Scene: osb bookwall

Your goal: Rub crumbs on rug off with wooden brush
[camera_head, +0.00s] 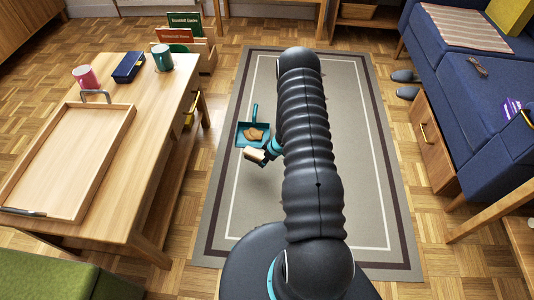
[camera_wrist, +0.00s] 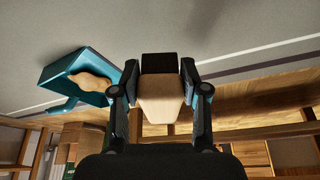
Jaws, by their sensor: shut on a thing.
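The grey rug (camera_head: 236,200) with a dark border lies on the floor, partly hidden by my arm. A teal dustpan (camera_head: 243,129) lies on it left of my arm, its handle pointing away. Brown crumbs (camera_head: 256,134) show as a clump that appears to lie inside the pan; they also show in the wrist view (camera_wrist: 90,82). My gripper (camera_wrist: 160,78) is shut on the wooden brush (camera_wrist: 160,100), a pale block with a dark bristle end. In the head view the brush (camera_head: 254,155) is just on the near side of the dustpan. Whether its bristles touch the rug I cannot tell.
A wooden table (camera_head: 130,165) with a tray (camera_head: 60,193), two mugs and a blue box stands at the left. A blue sofa (camera_head: 480,110) and an open drawer (camera_head: 432,145) are at the right. Grey slippers (camera_head: 406,84) lie beside the rug.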

